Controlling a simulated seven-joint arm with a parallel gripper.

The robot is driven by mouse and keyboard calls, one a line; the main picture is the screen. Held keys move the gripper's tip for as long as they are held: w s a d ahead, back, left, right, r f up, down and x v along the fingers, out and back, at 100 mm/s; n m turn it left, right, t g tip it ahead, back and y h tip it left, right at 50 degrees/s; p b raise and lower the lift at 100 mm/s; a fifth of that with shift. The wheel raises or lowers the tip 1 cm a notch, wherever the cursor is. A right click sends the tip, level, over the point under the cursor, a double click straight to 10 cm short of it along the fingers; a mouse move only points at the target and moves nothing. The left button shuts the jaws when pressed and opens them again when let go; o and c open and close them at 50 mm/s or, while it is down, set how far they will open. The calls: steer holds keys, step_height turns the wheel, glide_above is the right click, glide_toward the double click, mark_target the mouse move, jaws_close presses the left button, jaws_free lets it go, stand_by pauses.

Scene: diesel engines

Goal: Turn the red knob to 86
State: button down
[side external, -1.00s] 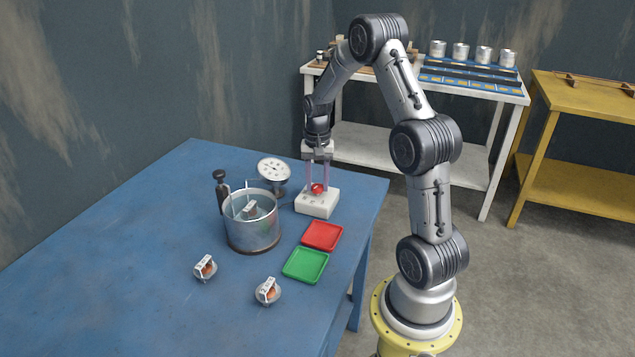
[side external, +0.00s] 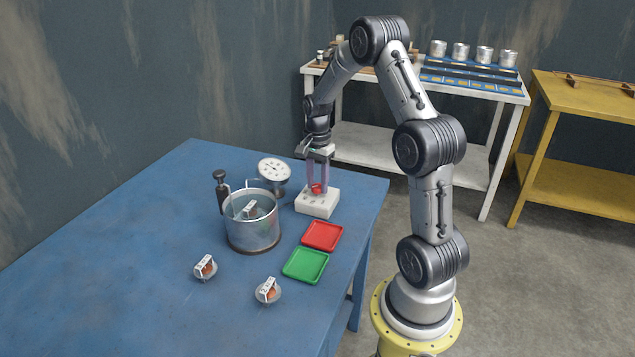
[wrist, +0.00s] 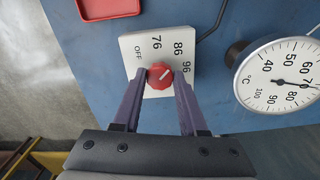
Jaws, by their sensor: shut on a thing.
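The red knob (wrist: 160,76) sits on a white control box (wrist: 150,46) marked OFF, 76, 86 and 96. In the wrist view its white mark slants to the upper right, toward the side of 86 and 96; I cannot tell the exact setting. My gripper (wrist: 161,75) is shut on the knob, one purple finger on each side. In the side view the white box (side external: 317,204) stands near the table's far right edge, with the knob (side external: 317,189) between the fingers of my gripper (side external: 318,187).
A round °C gauge (wrist: 280,78) has its needle near 70. A metal pot (side external: 252,228) holding a small labelled part stands left of the box. Red (side external: 322,236) and green (side external: 305,265) trays lie in front. Two labelled parts (side external: 205,268) (side external: 268,291) lie on the blue table (side external: 120,260).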

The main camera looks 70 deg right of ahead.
mark_target(318, 186)
steer(key=shift+d+r, duration=0.1)
steer(key=shift+c, duration=2.2)
jaws_free()
step_height(318, 186, up, 14)
